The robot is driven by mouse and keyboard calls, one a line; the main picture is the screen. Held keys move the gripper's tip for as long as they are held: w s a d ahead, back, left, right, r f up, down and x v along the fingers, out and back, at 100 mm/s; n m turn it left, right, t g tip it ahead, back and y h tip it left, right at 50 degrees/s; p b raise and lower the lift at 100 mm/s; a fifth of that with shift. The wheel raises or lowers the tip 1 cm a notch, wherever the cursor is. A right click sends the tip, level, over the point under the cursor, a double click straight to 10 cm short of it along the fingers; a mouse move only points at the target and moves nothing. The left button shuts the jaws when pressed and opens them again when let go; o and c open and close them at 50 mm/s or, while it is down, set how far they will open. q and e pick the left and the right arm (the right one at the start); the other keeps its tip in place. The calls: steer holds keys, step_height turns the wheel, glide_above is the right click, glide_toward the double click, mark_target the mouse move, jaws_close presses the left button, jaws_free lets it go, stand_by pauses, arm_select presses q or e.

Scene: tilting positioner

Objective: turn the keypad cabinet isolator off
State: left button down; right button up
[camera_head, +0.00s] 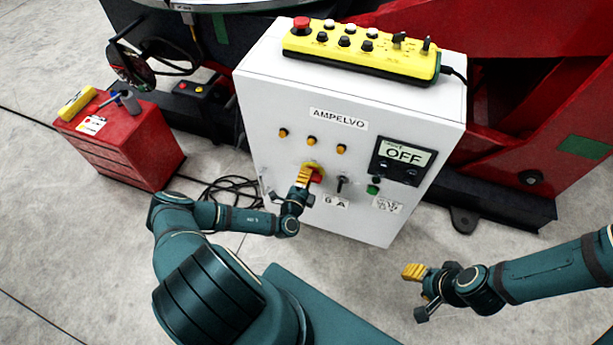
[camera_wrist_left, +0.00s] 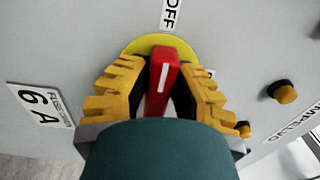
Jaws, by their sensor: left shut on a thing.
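The keypad cabinet (camera_head: 290,100) is a white box labelled AMPELVO. Its isolator has a red handle (camera_head: 318,178) on a yellow plate (camera_head: 312,165), low on the front. My left gripper (camera_head: 304,176) is at the isolator, its yellow fingers shut on the red handle. In the left wrist view the red handle (camera_wrist_left: 163,75) stands between the ribbed fingers, and its white line points nearly at the OFF label (camera_wrist_left: 171,13). The yellow plate (camera_wrist_left: 140,45) shows behind it. My right gripper (camera_head: 413,271) is away from the cabinet, over the floor; its finger opening is unclear.
A display (camera_head: 402,156) on the cabinet reads OFF. A black toggle (camera_head: 342,182) and a 6 A label (camera_head: 335,201) are close to the isolator. A yellow keypad (camera_head: 360,50) lies on top. A red tool chest (camera_head: 125,140) stands left, with cables (camera_head: 230,187) on the floor.

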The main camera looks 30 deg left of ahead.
arm_select(q)
steer(key=shift+r, duration=0.1)
steer(key=c, duration=0.8)
jaws_free()
steer(key=shift+w, duration=0.1)
steer(key=v, duration=1.2)
